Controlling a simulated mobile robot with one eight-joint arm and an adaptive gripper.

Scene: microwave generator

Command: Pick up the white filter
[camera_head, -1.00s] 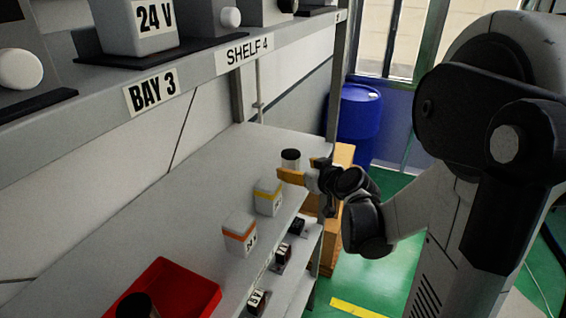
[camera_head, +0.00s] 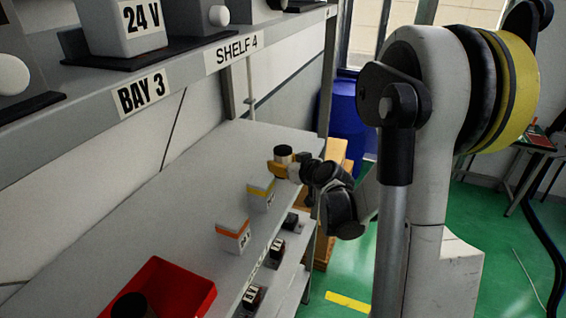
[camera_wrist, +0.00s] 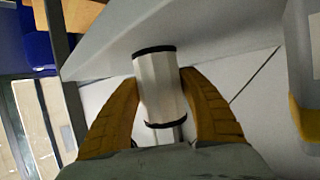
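The white filter, a white cylinder with black end bands, stands upright on the shelf (camera_head: 215,190) near its far end. It shows in the head view (camera_head: 283,157) and, large, in the middle of the wrist view (camera_wrist: 158,88). My gripper (camera_head: 282,168) is at the filter, with its yellow fingers on either side. In the wrist view my gripper (camera_wrist: 160,80) looks open, its fingertips close beside the cylinder. Any contact is hard to make out. The filter's lower part is hidden by a finger in the head view.
A yellow-banded box (camera_head: 261,194) and an orange-banded box (camera_head: 233,235) stand nearer on the same shelf. A red tray (camera_head: 170,288) with a dark round thing lies at the front. The upper shelf overhangs at left. A blue barrel (camera_head: 345,115) stands behind.

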